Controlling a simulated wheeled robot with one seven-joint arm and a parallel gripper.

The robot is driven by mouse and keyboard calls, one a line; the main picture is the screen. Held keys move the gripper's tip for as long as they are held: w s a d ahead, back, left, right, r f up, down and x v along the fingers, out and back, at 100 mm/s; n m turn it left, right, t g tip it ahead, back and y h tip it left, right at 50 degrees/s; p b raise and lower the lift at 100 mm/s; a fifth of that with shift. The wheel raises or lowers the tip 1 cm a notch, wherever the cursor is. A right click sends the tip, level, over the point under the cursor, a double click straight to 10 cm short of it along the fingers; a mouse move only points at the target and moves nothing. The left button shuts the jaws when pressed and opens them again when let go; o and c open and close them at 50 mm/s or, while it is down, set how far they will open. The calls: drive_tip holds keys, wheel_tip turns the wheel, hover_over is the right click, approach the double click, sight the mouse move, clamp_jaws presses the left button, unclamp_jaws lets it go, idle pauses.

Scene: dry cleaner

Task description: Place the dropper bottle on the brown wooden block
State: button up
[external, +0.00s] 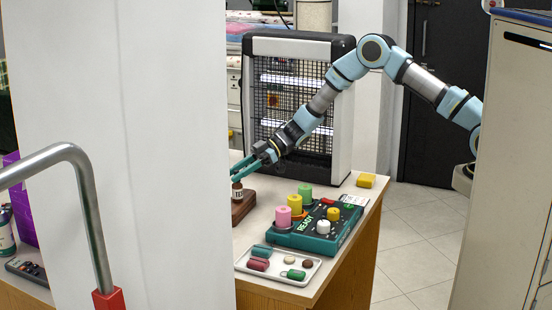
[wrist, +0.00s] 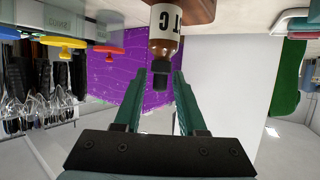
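The dropper bottle (external: 237,191) is small and brown, with a white label and a dark cap. It stands upright on the brown wooden block (external: 244,207), beside the white wall panel that hides part of the block. The wrist picture is upside down; there the bottle (wrist: 163,48) hangs from the top, its base against the brown block (wrist: 190,10). My gripper (external: 238,172) is at the bottle's cap end. In the wrist view my gripper (wrist: 160,72) is open, its teal fingers either side of the dark cap with gaps on both sides.
A dark device (external: 316,227) with coloured cylinders stands right of the block. A white tray (external: 251,269) with small coloured items lies in front. A yellow sponge (external: 366,180) is near the table's right edge. A caged heater-like unit (external: 290,100) stands behind.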

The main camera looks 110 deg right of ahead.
drive_tip(key=shift+o, duration=0.5)
drive_tip(key=shift+r, duration=0.15)
drive_tip(key=b+v, duration=0.2)
drive_tip(key=v, duration=0.6)
drive_tip(key=w+a+r+m+g+h, duration=0.1)
drive_tip(key=w+a+r+g+h, duration=0.25)
drive_tip(key=a, duration=0.65)
drive_tip(key=s+a+m+g, duration=0.1)
drive_tip(key=s+a+g, duration=0.3)
drive_tip(key=s+a, duration=0.8)
drive_tip(key=s+a+f+m+g, duration=0.1)
drive_tip(key=s+a+g, duration=0.3)
drive_tip(key=s+a, duration=0.8)
drive_tip(key=a, duration=0.5)
drive_tip(key=shift+s+f+y, duration=0.2)
drive_tip(key=shift+s+y, duration=0.15)
drive_tip(key=shift+s, duration=0.05)
drive_tip(key=shift+a, duration=0.1)
